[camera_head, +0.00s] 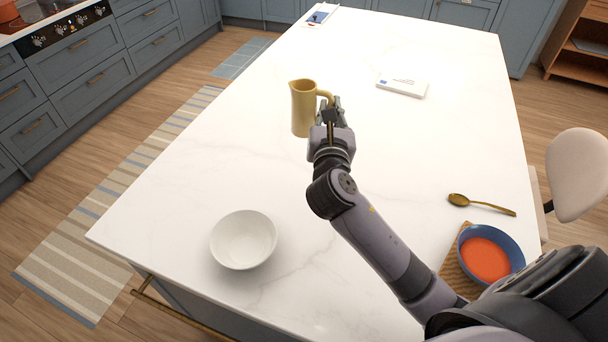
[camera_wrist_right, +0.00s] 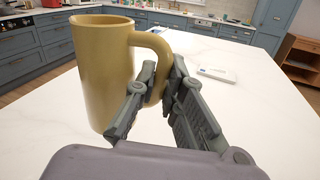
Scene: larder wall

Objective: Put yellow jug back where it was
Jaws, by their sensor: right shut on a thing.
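The yellow jug (camera_head: 303,110) is upright at the middle of the white island top, with its handle towards the right. It also shows large in the right wrist view (camera_wrist_right: 102,75). My right gripper (camera_head: 329,107) is shut on the jug's handle, one finger on each side of it in the wrist view (camera_wrist_right: 160,95). Whether the jug's base touches the top or hangs just above it, I cannot tell. My left gripper is not in view.
A white bowl (camera_head: 243,239) stands near the island's front left. A blue bowl of red soup (camera_head: 488,258) on a woven mat and a gold spoon (camera_head: 480,205) are at the right. A white book (camera_head: 402,85) lies beyond the gripper.

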